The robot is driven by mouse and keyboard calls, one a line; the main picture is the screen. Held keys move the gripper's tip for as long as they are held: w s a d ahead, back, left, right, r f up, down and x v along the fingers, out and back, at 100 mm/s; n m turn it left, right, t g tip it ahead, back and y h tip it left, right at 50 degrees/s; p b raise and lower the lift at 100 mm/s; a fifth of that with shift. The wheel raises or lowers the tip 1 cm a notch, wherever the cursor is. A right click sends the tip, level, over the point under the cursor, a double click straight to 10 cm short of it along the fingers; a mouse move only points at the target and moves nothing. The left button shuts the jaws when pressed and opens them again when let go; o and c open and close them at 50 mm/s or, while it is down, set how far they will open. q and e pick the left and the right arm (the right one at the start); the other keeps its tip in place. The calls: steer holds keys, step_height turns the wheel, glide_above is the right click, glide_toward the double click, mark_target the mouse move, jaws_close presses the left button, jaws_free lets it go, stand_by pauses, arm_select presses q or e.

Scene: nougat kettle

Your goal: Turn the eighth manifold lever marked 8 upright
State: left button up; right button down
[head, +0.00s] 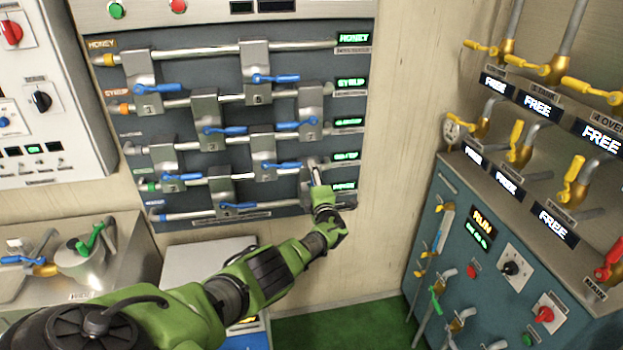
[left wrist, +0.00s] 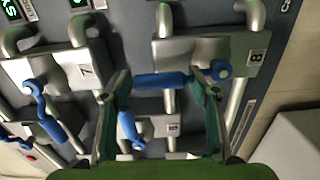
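The manifold plate marked 8 (left wrist: 258,57) is at the upper right in the left wrist view. In the head view this plate (head: 308,192) is at the lower right of the dark panel, partly hidden by my left gripper. Its blue lever (left wrist: 163,80) runs from a pivot by the plate toward plate 7 (left wrist: 90,62), which is roughly up the panel. My left gripper (left wrist: 160,84), also in the head view (head: 317,178), is open, its fingers spread toward the two ends of the blue handle. Whether they touch it is unclear. My right gripper is not in view.
Several other blue levers, such as the one by plate 7 (head: 300,126) and the one left of my gripper (head: 283,165), sit close by on the panel. A teal console (head: 470,250) with yellow valves stands at the right. Bare wall separates it from the panel.

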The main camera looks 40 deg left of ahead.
arm_select(q)
steer(key=shift+s+d+f, duration=0.1)
stand_by(0.3)
steer(key=shift+s+d, duration=0.1)
steer(key=shift+d, duration=0.05)
steer(key=v, duration=1.1)
steer(key=shift+d, duration=0.15)
stand_by(0.4)
